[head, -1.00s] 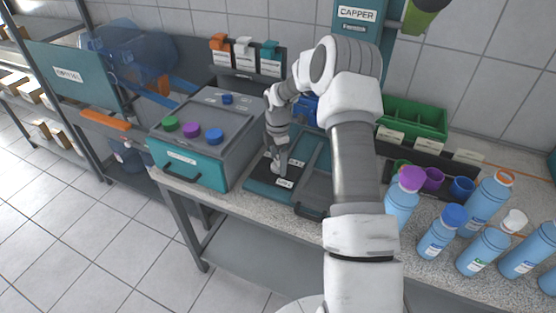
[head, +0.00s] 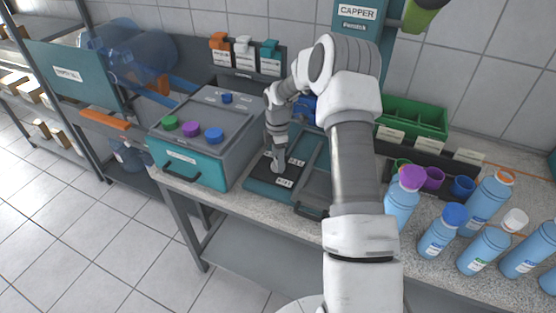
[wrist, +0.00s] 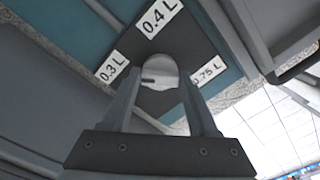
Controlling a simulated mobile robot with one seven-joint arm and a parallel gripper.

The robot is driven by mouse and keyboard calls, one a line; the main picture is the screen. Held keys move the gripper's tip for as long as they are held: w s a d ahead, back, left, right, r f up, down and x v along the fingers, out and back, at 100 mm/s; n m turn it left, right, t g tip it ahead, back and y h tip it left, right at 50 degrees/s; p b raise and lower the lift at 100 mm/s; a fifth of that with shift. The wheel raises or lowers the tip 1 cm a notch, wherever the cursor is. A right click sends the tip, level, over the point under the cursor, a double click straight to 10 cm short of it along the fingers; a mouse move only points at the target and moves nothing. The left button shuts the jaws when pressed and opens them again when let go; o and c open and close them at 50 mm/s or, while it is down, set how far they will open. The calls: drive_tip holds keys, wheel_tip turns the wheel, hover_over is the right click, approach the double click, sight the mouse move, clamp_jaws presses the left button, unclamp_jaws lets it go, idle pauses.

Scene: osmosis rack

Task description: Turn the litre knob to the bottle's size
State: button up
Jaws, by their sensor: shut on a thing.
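The litre knob (wrist: 160,66) is a pale grey round piece between my fingertips in the wrist view. It sits on a dark plate with white labels: 0.3 L (wrist: 112,66) on the left, 0.4 L (wrist: 160,18) at the top and 0.75 L (wrist: 208,71) on the right. My gripper (wrist: 160,80) is shut on the knob. In the head view my gripper (head: 278,166) points down at the dark plate (head: 262,172) on the bench; it hides the knob there. Several blue bottles (head: 435,241) stand at the right; their size labels are too small to read.
A grey and teal box (head: 190,165) with green, purple and blue knobs stands left of my gripper. A grey tray (head: 318,185) lies to the right. A green bin (head: 412,117) and coloured cups (head: 432,178) are behind the bottles.

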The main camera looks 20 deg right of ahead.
drive_tip(key=m+b, duration=0.1)
drive_tip(key=m, duration=0.3)
drive_tip(key=m+b, duration=0.2)
drive_tip(key=m, duration=0.2)
drive_tip(key=shift+m, duration=0.3)
drive_tip(key=m+b, duration=0.1)
drive_tip(key=m, duration=0.3)
drive_tip(key=shift+m, duration=0.3)
drive_tip(key=m, duration=0.9)
drive_tip(key=shift+b, duration=0.35)
drive_tip(key=m, duration=0.4)
drive_tip(key=shift+r+m, duration=0.1)
drive_tip(key=shift+m, duration=0.2)
drive_tip(key=m, duration=0.4)
drive_tip(key=shift+p, duration=0.4)
drive_tip(key=shift+m+p, duration=0.3)
drive_tip(key=shift+m, duration=1.7)
